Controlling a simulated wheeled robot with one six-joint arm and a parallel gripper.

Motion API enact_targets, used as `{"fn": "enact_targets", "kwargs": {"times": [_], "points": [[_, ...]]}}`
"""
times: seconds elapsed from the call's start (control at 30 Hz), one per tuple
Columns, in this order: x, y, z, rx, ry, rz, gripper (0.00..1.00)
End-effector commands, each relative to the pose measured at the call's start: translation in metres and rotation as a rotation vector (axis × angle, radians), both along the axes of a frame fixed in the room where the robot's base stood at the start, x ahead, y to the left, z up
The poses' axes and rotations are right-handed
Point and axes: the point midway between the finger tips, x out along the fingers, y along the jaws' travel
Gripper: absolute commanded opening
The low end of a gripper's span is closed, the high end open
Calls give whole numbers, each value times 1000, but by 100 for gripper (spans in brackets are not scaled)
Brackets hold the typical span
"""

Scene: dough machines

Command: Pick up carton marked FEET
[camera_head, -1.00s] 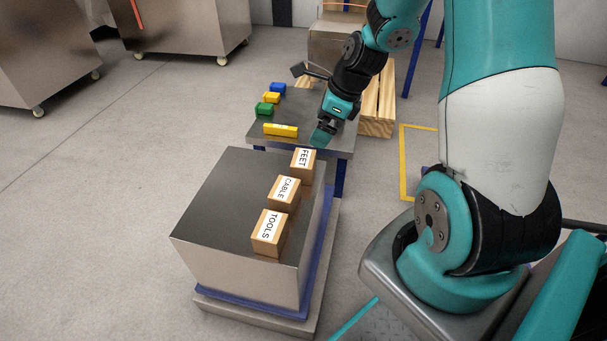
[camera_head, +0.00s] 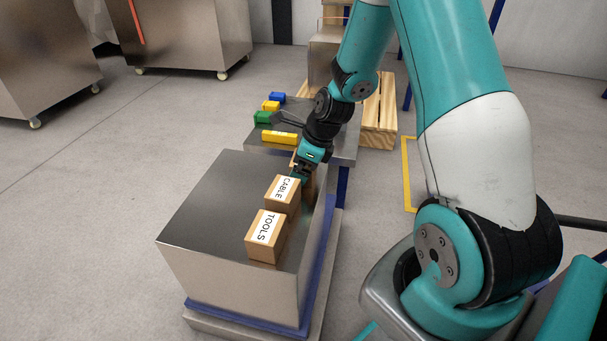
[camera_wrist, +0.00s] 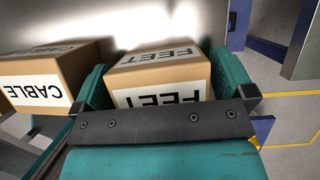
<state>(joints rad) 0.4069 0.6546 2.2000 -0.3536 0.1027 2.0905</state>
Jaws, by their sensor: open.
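The carton marked FEET (camera_wrist: 158,74) is a brown box with white labels. In the wrist view it sits between the two teal fingers of my gripper (camera_wrist: 160,92), which is open around it. A narrow gap shows by the right finger; contact at the left finger I cannot tell. In the head view my gripper (camera_head: 303,172) is at the far end of the steel block (camera_head: 210,200) and hides most of that carton. The carton marked CABLE (camera_head: 282,192) stands just nearer, and also shows left of my gripper in the wrist view (camera_wrist: 40,78).
The carton marked TOOLS (camera_head: 266,236) stands nearest on the block. Behind is a steel table (camera_head: 345,152) with blue, yellow and green blocks (camera_head: 263,117) and a long yellow block (camera_head: 280,137). A wooden pallet (camera_head: 380,115) is beyond. The left of the block top is clear.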

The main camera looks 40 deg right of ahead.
Motion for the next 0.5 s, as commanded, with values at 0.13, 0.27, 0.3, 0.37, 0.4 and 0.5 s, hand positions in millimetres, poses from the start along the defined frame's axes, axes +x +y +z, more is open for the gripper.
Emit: {"fn": "enact_targets", "kwargs": {"times": [0.13,0.27,0.3,0.37,0.4,0.5], "points": [[1,0,0,-1,-1,0,100],[1,0,0,-1,-1,0,84],[0,0,0,-1,-1,0,75],[0,0,0,-1,-1,0,61],[0,0,0,-1,-1,0,52],[1,0,0,0,-1,0,50]]}}
